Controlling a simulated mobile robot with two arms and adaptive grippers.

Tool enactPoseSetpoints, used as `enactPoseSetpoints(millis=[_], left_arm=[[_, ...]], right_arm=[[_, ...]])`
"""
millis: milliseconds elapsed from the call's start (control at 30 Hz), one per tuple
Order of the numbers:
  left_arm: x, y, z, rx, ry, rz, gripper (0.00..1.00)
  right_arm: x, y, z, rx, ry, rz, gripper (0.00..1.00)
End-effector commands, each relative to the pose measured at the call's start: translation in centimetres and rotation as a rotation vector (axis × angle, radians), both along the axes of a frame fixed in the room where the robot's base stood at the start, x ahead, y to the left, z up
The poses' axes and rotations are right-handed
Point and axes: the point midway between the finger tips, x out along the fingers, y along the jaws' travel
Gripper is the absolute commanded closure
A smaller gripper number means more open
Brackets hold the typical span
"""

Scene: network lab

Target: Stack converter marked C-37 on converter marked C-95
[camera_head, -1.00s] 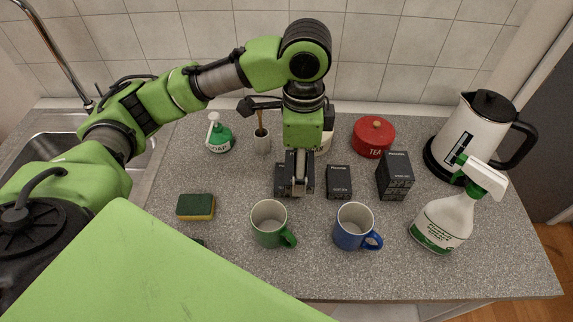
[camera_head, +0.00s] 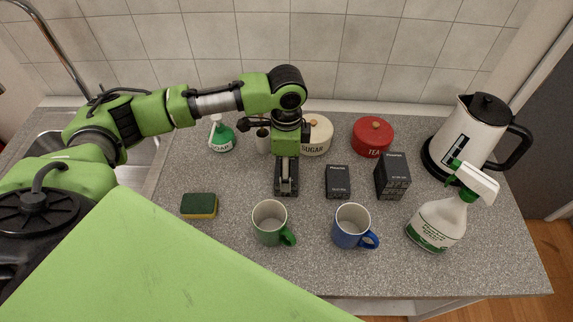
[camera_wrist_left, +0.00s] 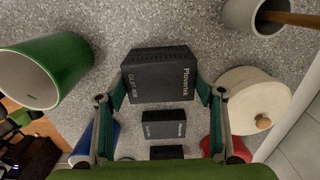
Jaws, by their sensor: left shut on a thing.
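My left gripper (camera_head: 287,186) points down at the counter, left of two dark boxes in the head view. It is shut on a black box, the held converter (camera_wrist_left: 160,78), which sits between the fingertips in the wrist view. Its printed mark is too small to read surely. A low black box, the middle converter (camera_head: 338,182), lies just right of the gripper, apart from it; it also shows in the wrist view (camera_wrist_left: 163,129). A taller black box, the right converter (camera_head: 393,176), stands further right. I cannot read which is C-37 or C-95. My right gripper is not in view.
A green mug (camera_head: 268,229) and blue mug (camera_head: 350,232) stand in front. Sugar (camera_head: 320,137) and tea (camera_head: 372,138) canisters stand behind. A kettle (camera_head: 464,135) and spray bottle (camera_head: 437,224) are at right, a sponge (camera_head: 198,206) at left. Bare counter lies between sponge and gripper.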

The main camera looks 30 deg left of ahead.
Motion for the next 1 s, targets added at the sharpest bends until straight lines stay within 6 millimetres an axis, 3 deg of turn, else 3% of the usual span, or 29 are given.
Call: enactPoseSetpoints(millis=[200, 233, 267, 667, 867, 1000], left_arm=[[0.0, 0.0, -0.2, -0.001, 0.000, 0.000, 0.66], [0.0, 0.0, -0.2, 0.000, 0.000, 0.000, 0.30], [0.0, 0.0, -0.2, 0.000, 0.000, 0.000, 0.22], [0.0, 0.0, 0.0, 0.000, -0.002, 0.000, 0.21], [0.1, 0.0, 2.7, -0.001, -0.006, -0.001, 0.21], [0.2, -0.1, 5.9, -0.001, -0.006, 0.000, 0.21]], right_arm=[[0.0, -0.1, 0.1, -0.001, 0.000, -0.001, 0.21], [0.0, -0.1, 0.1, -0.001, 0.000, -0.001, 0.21], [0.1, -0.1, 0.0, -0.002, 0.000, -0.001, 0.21], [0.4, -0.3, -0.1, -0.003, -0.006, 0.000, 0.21], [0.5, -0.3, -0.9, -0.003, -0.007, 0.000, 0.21], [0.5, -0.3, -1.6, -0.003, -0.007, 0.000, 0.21]])
